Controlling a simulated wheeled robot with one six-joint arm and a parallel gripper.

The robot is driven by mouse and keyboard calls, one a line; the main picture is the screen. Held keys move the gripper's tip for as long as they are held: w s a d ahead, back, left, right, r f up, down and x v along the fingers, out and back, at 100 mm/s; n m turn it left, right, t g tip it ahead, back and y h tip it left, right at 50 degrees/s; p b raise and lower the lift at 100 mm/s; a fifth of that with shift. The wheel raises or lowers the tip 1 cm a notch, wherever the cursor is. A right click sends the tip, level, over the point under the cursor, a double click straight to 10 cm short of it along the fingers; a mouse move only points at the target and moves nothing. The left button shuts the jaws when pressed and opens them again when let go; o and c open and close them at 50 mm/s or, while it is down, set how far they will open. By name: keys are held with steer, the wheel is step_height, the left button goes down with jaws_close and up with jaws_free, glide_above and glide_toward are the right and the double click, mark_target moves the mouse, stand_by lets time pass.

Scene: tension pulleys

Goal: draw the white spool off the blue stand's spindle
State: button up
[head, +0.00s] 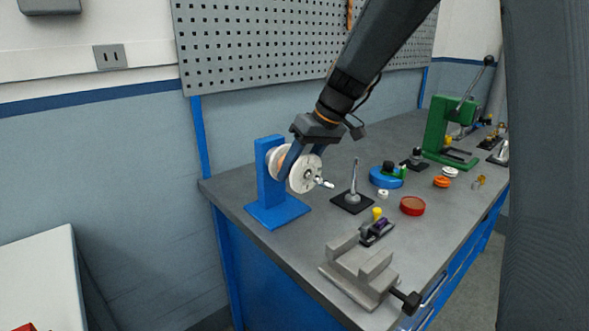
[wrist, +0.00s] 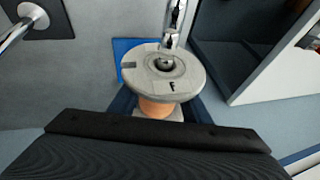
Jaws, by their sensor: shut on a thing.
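The blue stand (head: 268,180) stands upright near the left corner of the bench. Its blue surface shows behind the spool in the wrist view (wrist: 124,47). The white spool (head: 308,174), with copper-coloured winding between its flanges, is around the spindle, its front flange facing away from the stand. The spindle's metal end (head: 325,183) sticks out through the flange. In the wrist view the flange (wrist: 185,83) carries a dark letter F. My gripper (head: 287,161) reaches down from above and is shut on the spool between the flanges. Its fingertips are partly hidden by the spool.
A black-based post (head: 352,201) stands just right of the spool. A grey vise (head: 360,274) sits at the front edge. A blue round part (head: 384,180), a red disc (head: 412,206) and a green press (head: 448,130) are farther right. A pegboard (head: 260,50) rises behind.

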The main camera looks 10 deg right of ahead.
mark_target(333, 186)
steer(key=shift+s+d, duration=0.45)
steer(key=shift+s, duration=0.2)
stand_by(1.0)
steer(key=shift+s+d, duration=0.45)
steer(key=shift+s, duration=0.25)
steer(key=shift+s+d, duration=0.45)
steer(key=shift+s, duration=0.2)
steer(key=shift+s+b, duration=0.1)
steer(key=shift+b, duration=0.2)
steer(key=shift+s+d, duration=0.5)
steer(key=shift+s, duration=0.2)
steer(key=shift+s+d, duration=0.5)
steer(key=shift+s, duration=0.15)
steer(key=shift+s+d, duration=0.1)
steer(key=shift+s, duration=0.05)
steer(key=shift+s+d, duration=0.45)
steer(key=shift+s, duration=0.2)
steer(key=shift+s+d, duration=0.4)
steer(key=shift+s, duration=0.25)
steer(key=shift+s+d, duration=0.1)
steer(key=shift+s, duration=0.05)
stand_by(0.3)
steer(key=shift+s+d, duration=0.45)
steer(key=shift+s, duration=0.2)
steer(key=shift+s+d, duration=0.45)
steer(key=shift+s, duration=0.2)
